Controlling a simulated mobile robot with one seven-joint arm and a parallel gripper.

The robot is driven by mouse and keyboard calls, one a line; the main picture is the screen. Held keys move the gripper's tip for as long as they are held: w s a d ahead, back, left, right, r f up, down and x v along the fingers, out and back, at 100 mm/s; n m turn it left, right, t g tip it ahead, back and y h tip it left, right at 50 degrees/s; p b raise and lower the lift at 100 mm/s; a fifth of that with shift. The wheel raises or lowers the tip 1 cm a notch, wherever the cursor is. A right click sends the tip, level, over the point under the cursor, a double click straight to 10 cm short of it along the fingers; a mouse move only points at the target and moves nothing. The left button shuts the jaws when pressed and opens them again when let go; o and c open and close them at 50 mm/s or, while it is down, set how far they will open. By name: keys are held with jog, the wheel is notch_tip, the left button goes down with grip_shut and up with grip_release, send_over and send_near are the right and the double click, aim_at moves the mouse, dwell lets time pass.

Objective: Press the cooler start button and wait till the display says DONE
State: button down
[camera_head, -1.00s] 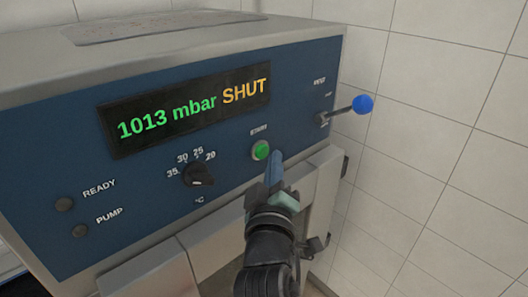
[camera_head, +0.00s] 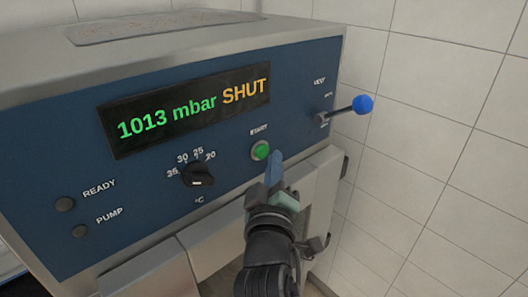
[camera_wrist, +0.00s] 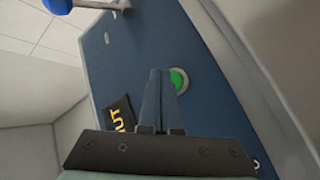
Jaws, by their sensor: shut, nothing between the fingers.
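The green start button (camera_head: 260,150) sits on the blue front panel of the cooler, under a START label. It also shows in the wrist view (camera_wrist: 178,80), just to the right of my fingertips. The display (camera_head: 185,110) reads "1013 mbar" in green and "SHUT" in orange. My gripper (camera_head: 274,158) is shut and empty, its fingertips close below and right of the button. In the wrist view the shut fingers (camera_wrist: 158,75) point toward the panel beside the button. I cannot tell whether they touch anything.
A black temperature dial (camera_head: 198,175) is left of the button. READY (camera_head: 64,204) and PUMP (camera_head: 80,230) lamps look dark at the lower left. A vent lever with a blue knob (camera_head: 362,104) sticks out at the right. The door (camera_head: 320,190) is below the panel.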

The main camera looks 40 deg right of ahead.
dwell(0.4)
jog(key=shift+w, duration=0.45)
jog(key=shift+w+b, duration=0.4)
jog(key=shift+w, duration=0.1)
dwell(0.6)
jog(key=shift+s, duration=0.1)
jog(key=shift+s+p, duration=0.45)
jog(key=shift+s, duration=0.4)
jog(key=shift+s+d+p, duration=0.2)
jog(key=shift+s+p, duration=1)
jog(key=shift+s, duration=1.3)
